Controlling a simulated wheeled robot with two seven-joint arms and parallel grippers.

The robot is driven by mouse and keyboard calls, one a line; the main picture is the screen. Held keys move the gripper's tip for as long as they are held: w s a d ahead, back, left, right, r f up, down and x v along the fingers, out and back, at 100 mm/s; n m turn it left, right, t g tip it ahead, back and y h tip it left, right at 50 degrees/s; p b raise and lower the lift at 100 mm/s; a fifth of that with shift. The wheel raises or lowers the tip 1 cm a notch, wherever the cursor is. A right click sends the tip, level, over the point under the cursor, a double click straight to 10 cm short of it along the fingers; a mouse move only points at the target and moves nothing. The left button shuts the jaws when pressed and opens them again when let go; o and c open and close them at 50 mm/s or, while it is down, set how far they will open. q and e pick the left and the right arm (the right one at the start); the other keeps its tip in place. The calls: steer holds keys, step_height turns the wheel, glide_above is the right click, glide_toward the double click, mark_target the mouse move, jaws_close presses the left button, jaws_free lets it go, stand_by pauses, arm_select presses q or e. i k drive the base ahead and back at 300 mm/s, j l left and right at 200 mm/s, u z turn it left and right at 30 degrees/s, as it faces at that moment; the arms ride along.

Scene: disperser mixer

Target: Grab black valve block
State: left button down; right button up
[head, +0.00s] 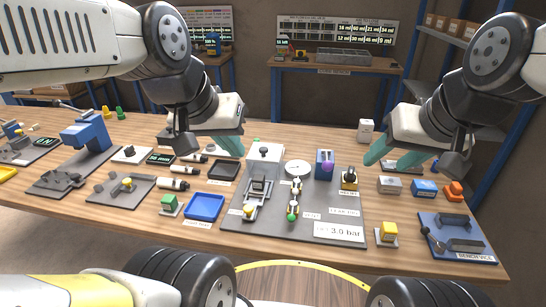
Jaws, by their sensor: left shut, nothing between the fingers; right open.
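A small black block (349,179) with a pale top part stands at the right side of the grey panel (335,212) on the table. Another dark block (259,186) sits in the clear-walled housing on the panel's left half. I cannot tell for sure which is the valve block. My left gripper (231,147) is shut and empty, with teal fingers above the table, left of the clear housing. My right gripper (393,156) is open and empty, up and to the right of the small black block. Neither gripper appears to touch a block.
A blue tray (204,207) and a black tray (223,169) lie left of the panel. A blue-based fixture (457,238) with dark handles is at the right. A blue press (87,133) stands at the left. Small blocks crowd the right edge.

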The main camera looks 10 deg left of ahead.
mark_target(258, 186)
steer(key=j, duration=0.85)
steer(key=k+j+z, duration=0.1)
steer(key=j, duration=0.8)
